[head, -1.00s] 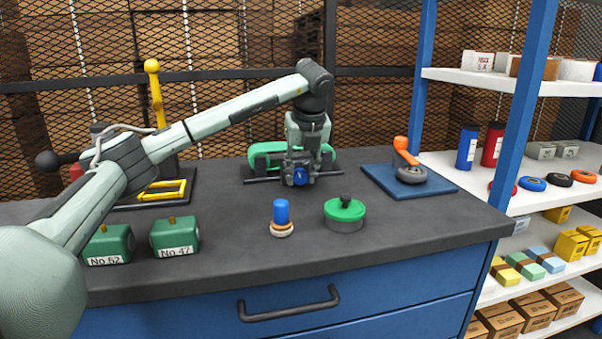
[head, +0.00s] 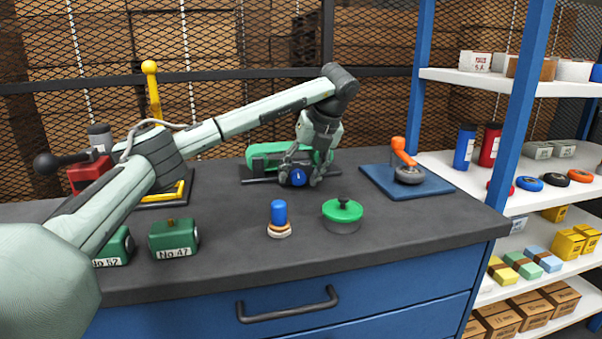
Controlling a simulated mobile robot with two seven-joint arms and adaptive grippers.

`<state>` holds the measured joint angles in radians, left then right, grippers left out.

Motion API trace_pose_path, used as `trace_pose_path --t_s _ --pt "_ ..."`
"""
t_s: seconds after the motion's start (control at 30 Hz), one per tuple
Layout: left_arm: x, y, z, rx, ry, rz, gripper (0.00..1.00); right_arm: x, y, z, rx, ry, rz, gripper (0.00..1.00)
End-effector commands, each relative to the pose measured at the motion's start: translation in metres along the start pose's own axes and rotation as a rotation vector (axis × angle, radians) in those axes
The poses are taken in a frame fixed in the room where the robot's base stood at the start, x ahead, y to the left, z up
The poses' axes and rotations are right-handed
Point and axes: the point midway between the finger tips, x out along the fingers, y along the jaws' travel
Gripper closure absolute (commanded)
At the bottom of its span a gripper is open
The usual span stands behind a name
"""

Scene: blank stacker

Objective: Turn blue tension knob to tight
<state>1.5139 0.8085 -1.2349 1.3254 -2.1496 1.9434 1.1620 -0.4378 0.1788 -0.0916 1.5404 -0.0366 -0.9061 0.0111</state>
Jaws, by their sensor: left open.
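The blue tension knob (head: 298,177) sits on the front of a green machine (head: 262,153) at the back of the workbench. A small white mark shows on the knob's face. My left gripper (head: 299,172) is at the knob, its fingers spread on either side of it. It is open. Whether the fingers touch the knob I cannot tell. The gripper and wrist hide part of the green machine. My right gripper is not in view.
In front on the bench (head: 235,235) stand a blue-topped stamp (head: 278,216) and a green-lidded tin (head: 342,214). Green numbered blocks (head: 174,239) are at left, a blue mat (head: 430,189) with an orange-handled tool (head: 404,162) at right. Shelves (head: 470,80) stand further right.

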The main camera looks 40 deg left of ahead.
Motion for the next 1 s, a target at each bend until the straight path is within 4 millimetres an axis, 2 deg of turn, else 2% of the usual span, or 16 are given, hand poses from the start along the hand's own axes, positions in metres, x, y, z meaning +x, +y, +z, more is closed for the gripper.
trace_pose_path --t_s 0.17,0.5,0.7,0.8,1.0 --pt "-0.011 -0.001 0.000 0.000 -0.001 -0.002 0.47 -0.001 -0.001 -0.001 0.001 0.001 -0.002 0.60" --pt "-0.078 0.001 0.002 -0.002 -0.006 -0.002 0.47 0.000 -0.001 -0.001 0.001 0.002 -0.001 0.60" --pt "-0.109 0.000 0.001 -0.001 -0.004 -0.002 0.47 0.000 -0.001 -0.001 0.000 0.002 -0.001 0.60" --pt "-0.117 0.000 0.001 -0.001 -0.002 -0.001 0.47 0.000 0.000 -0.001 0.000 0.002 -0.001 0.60" --pt "-0.120 0.000 0.000 0.000 0.000 0.000 0.47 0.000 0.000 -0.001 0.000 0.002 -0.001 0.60"
